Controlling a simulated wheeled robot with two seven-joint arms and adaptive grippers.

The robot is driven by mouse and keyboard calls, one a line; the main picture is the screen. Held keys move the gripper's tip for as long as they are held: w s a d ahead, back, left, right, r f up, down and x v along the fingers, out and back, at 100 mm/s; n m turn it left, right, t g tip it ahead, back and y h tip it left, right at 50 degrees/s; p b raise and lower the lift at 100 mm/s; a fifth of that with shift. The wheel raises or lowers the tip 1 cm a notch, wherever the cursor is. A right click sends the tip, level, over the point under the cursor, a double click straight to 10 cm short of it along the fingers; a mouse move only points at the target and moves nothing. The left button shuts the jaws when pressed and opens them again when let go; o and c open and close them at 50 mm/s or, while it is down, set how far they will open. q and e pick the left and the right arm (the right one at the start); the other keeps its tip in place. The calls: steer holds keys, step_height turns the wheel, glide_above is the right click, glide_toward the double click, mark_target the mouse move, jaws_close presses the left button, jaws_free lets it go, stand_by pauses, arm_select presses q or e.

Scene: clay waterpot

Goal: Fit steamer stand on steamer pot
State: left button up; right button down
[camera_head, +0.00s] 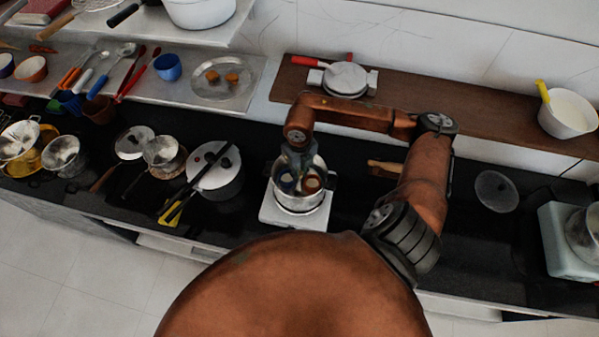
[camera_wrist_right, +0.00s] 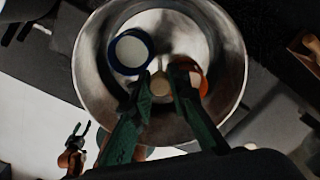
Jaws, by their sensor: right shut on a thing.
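My right gripper (camera_head: 298,170) points down over the pot, shut on the stand. I cannot tell whether the stand touches the pot. My left gripper (camera_wrist_right: 78,137) appears small and open in the wrist view, apart from the pot.
The white base (camera_head: 295,218) stands near the counter's front edge. A lidded pan (camera_head: 215,170) stands to its left and a wooden-handled item (camera_head: 385,168) lies to its right. A glass lid (camera_head: 496,191) lies further right. A wooden shelf (camera_head: 450,125) runs behind.

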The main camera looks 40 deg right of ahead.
steer(key=c, duration=1.8)
jaws_free()
steer(key=shift+o, duration=0.6)
steer(key=o, duration=0.5)
steer(key=shift+c, duration=0.2)
steer(key=shift+r, duration=0.1)
steer(key=shift+r+p, duration=2.05)
steer(key=shift+r, duration=1.6)
step_height(320, 180, up, 10)
steer(key=p, duration=0.5)
steer(key=shift+s, duration=0.1)
